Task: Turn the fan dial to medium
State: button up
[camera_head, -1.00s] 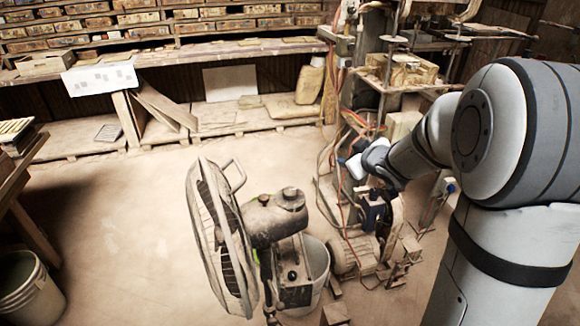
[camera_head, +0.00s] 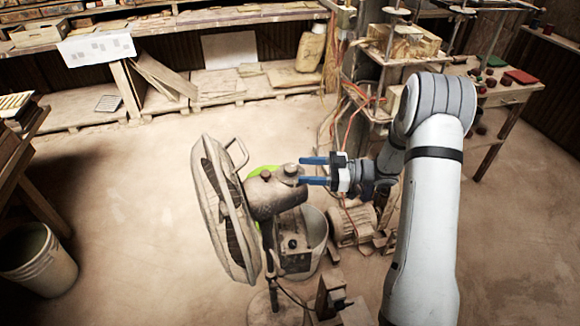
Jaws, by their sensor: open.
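The dusty pedestal fan (camera_head: 222,210) stands left of the middle, its caged head facing left.
A white bucket (camera_head: 317,240) stands behind the control box, and a motor (camera_head: 353,224) lies right of it. Another bucket (camera_head: 40,259) is at the lower left. The tile press frame (camera_head: 375,100) stands behind my arm. The floor left of the fan is clear.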

aim_at(290, 169)
jog(key=a+p, duration=0.1)
jog(key=a, duration=0.4)
jog(key=shift+w, duration=0.1)
jog(key=c, duration=1)
